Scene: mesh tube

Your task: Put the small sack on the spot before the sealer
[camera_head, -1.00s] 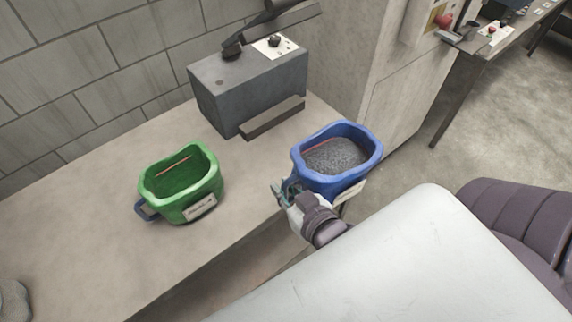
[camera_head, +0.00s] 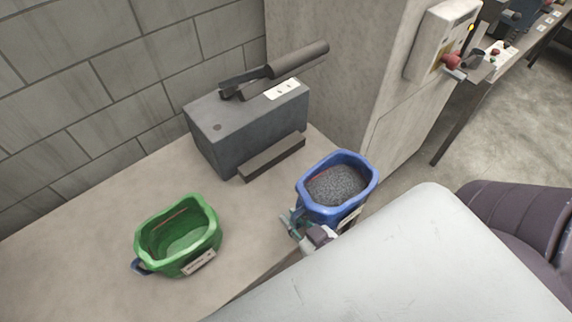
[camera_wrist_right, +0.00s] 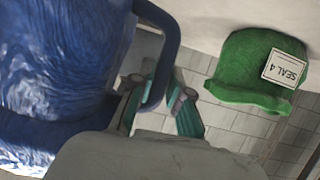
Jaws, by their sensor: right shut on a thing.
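The blue sack (camera_head: 303,207), open at the top and filled with grey granules, is at the right end of the counter, to the front right of the sealer (camera_head: 215,135). My right gripper (camera_head: 293,224) is shut on its loop handle; the right wrist view shows the handle (camera_wrist_right: 171,45) between the fingers (camera_wrist_right: 160,105). I cannot tell whether the sack's base touches the counter. The green sack (camera_head: 143,242) stands open on the counter at the left; its label reads "SEAL 4" in the right wrist view (camera_wrist_right: 285,68). My left gripper is not in view.
The grey counter (camera_head: 85,245) has clear room between the green sack and the sealer. A low ledge (camera_head: 272,157) runs along the sealer's front. A block wall (camera_head: 90,100) stands behind, and a pale cabinet with a control box (camera_head: 440,40) stands at the right.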

